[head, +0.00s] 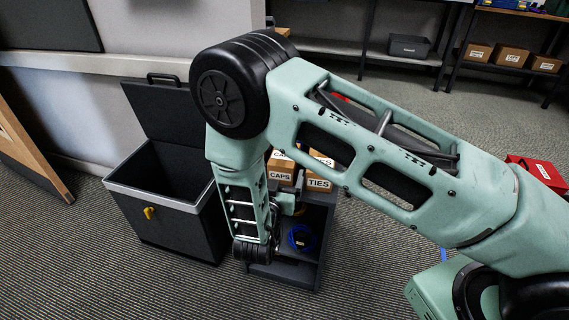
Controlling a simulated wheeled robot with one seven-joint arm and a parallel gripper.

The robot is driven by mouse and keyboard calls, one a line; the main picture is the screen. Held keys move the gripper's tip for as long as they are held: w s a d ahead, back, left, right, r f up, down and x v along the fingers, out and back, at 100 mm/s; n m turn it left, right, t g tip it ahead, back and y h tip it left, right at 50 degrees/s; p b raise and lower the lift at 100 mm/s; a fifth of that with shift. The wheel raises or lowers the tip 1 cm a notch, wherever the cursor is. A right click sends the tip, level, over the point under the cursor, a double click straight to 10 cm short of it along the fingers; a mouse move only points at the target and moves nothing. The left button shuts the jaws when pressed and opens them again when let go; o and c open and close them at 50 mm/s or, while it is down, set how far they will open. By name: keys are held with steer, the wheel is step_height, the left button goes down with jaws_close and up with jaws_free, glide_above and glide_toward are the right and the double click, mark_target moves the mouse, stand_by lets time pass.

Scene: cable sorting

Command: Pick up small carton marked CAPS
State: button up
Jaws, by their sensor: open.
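The small brown carton marked CAPS (282,173) stands on the top of a dark low shelf unit (325,199). A carton marked TIES (320,182) stands to its right. My forearm hangs down just left of the CAPS carton and hides part of its left side. My gripper (297,207) shows only as a small part beside the wrist, below and in front of the CAPS carton. It is open and apart from the carton; its fingertips are hard to make out.
A black bin (165,209) with its lid raised stands left of the shelf unit, close to my arm. A coiled blue cable (301,237) lies in the unit's lower part. More cartons (511,57) sit on a back shelf. A red box (540,172) is at right.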

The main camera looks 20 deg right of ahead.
mark_target(283, 162)
steer(key=x, duration=0.5)
steer(key=shift+b, duration=0.4)
steer(key=c, duration=1.1)
steer(key=shift+r, duration=0.1)
